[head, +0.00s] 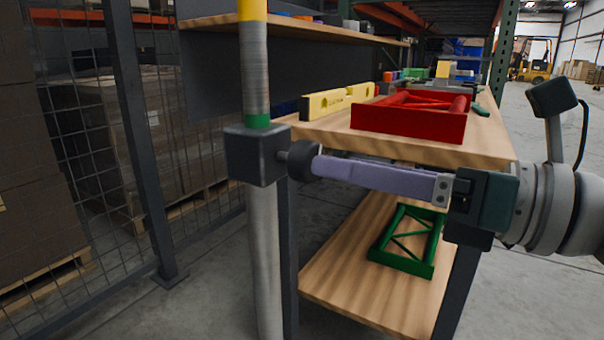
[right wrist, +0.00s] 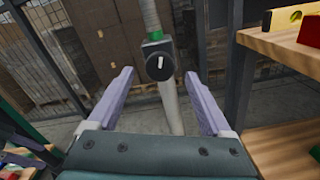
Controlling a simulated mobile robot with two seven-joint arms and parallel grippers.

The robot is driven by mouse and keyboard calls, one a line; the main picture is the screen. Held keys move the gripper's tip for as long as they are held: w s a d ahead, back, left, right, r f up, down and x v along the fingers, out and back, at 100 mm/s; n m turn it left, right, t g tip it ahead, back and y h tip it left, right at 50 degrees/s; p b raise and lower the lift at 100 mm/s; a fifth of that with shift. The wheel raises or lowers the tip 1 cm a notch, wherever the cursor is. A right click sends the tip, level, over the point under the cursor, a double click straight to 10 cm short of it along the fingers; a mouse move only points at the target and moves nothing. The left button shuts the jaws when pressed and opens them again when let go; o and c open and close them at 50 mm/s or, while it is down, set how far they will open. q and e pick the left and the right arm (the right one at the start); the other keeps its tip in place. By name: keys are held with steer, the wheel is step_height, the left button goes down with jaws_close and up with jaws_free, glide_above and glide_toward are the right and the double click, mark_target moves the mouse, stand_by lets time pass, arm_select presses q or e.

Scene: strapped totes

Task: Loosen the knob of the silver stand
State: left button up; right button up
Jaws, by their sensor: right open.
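The silver stand (head: 265,255) is an upright metal pole with a green band and a yellow top, in the left middle of the head view. A dark square clamp block (head: 254,155) sits on it, and a round black knob (head: 301,160) sticks out to the right. In the right wrist view the knob (right wrist: 159,66) faces the camera with a white mark. My right gripper (head: 318,166) comes in from the right, its purple fingers level with the knob. In the right wrist view its fingers (right wrist: 161,85) are wide apart, with the knob between and beyond them. My left gripper is not seen.
A wooden shelf unit stands behind the right arm. Its upper board (head: 490,150) holds a red frame (head: 410,123) and a yellow level (head: 336,101). A green frame (head: 400,262) lies on the lower board. A wire mesh fence (head: 190,150) stands on the left.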

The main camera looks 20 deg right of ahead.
steer(key=shift+v, duration=2.6)
steer(key=w+d+r+m+t+h+p, duration=0.1)
steer(key=d+r+m+t+h+p, duration=0.15)
steer(key=r+m+h+p, duration=0.5)
steer(key=w+d+r+m+t+h+p, duration=0.1)
steer(key=d+r+m+h+p, duration=0.3)
steer(key=r+m+p, duration=0.7)
steer(key=s+a+r+m+g+p, duration=0.3)
steer(key=s+a+m+g+p, duration=0.3)
steer(key=s+m+p, duration=0.5)
steer(key=s+a+r+m+g+p, duration=0.35)
steer(key=s+m+g+p, duration=0.5)
steer(key=p, duration=0.45)
step_height(320, 180, up, 34)
steer(key=p, duration=3.4)
steer(key=shift+w+d+y, duration=0.35)
steer(key=shift+w+d, duration=0.05)
steer(key=shift+d, duration=0.05)
